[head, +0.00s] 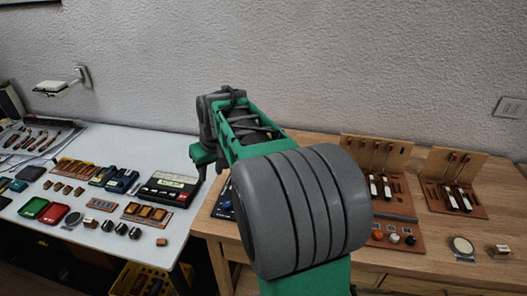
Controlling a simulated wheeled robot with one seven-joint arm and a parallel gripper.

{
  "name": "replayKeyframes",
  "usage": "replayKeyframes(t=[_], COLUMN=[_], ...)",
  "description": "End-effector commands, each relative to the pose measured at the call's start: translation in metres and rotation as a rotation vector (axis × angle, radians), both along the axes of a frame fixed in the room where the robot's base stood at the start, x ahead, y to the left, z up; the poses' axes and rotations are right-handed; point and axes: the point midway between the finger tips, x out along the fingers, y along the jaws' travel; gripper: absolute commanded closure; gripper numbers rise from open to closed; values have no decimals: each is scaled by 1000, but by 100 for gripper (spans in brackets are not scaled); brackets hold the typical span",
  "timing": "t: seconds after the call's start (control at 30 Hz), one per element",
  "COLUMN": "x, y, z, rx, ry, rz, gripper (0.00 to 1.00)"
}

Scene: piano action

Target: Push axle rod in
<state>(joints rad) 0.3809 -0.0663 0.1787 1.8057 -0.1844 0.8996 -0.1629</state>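Two wooden piano action models stand on the wooden bench at the right. The other model (481,209) is similar and stands farther right. I cannot make out an axle rod in either; it is too small or hidden. My green and grey arm fills the middle and hides part of the bench. The far end of my arm, with my gripper (203,158), is above the left end of the bench, apart from both models.
The wooden bench (480,272) also bears small knobs (393,238), a round disc (461,246) and a small metal block (500,251). The white table (103,245) at the left holds a meter (168,188), green (33,207) and red (53,213) trays and several small parts. A wall stands behind.

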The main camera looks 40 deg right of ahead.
Motion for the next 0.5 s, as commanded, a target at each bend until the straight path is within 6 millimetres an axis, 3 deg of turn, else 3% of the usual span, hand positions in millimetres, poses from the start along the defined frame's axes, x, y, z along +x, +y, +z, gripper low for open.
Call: replayKeyframes(t=[0.03, 0.1, 0.23, 0.3, 0.37, 0.5], x=[24, 47, 59, 57, 56, 59], y=[-52, -118, -218, -251, -268, -277], z=[-4, -16, -44, -57, -63, -76], rx=[6, 5, -3, -7, -11, -12], ry=[3, -11, -36, -45, -52, -56], rz=[-31, -49, -70, -76, -76, -75], gripper=[63, 63, 63, 63, 63, 63])
